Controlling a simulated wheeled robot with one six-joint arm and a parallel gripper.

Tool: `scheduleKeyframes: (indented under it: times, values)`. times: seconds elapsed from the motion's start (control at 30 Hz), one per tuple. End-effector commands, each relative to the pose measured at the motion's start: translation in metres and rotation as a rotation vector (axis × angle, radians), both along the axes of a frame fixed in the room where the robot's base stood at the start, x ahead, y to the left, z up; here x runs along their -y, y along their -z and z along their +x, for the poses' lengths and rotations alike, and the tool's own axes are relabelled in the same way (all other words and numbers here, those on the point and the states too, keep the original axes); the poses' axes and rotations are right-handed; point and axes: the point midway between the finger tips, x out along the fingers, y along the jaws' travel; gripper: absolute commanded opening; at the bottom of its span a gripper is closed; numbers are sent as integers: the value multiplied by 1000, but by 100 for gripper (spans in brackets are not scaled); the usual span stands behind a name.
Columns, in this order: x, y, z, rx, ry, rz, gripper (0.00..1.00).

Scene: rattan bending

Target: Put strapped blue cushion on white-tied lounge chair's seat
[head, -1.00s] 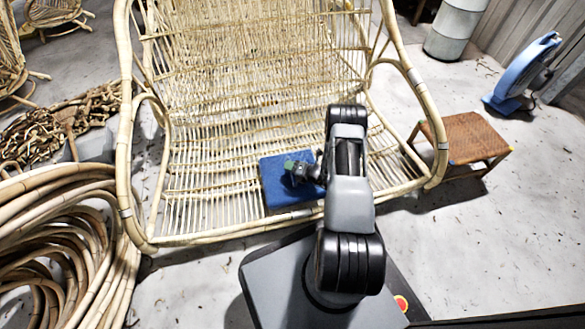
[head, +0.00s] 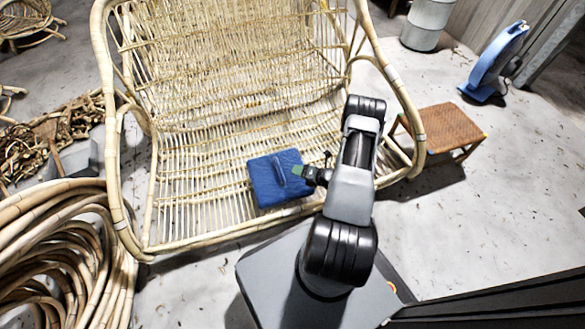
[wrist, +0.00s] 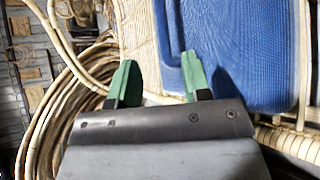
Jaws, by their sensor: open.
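The blue cushion (head: 262,187) lies on the seat of the rattan lounge chair (head: 185,195), near its front edge. A raised strap (head: 279,170) crosses the cushion's top. The chair frame has pale bindings at its joints. My gripper (head: 318,172) is at the cushion's right side, next to the strap. In the wrist view, my gripper's green fingers (wrist: 160,65) are apart with nothing between them. The cushion (wrist: 235,45) fills the upper right there, and the right finger overlaps its edge in the picture. I cannot tell whether they touch.
Coiled rattan poles (head: 60,240) lie left of the chair. A brown woven stool (head: 440,128) stands close to the chair's right side. A blue fan (head: 492,62) and a grey drum (head: 428,22) stand at the back right.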

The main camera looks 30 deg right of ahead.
Motion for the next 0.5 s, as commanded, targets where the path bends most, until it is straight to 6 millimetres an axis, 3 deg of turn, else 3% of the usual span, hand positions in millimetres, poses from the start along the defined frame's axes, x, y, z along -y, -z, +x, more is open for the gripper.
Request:
scheduleKeyframes:
  times: [0.13,0.23,0.37,0.5]
  values:
    - [0,-17,-1,24,-55,-35,44]
    - [-13,-48,8,84,-207,-126,44]
    - [-49,-113,19,231,-552,-335,44]
    - [-97,-185,10,443,-1001,-612,44]
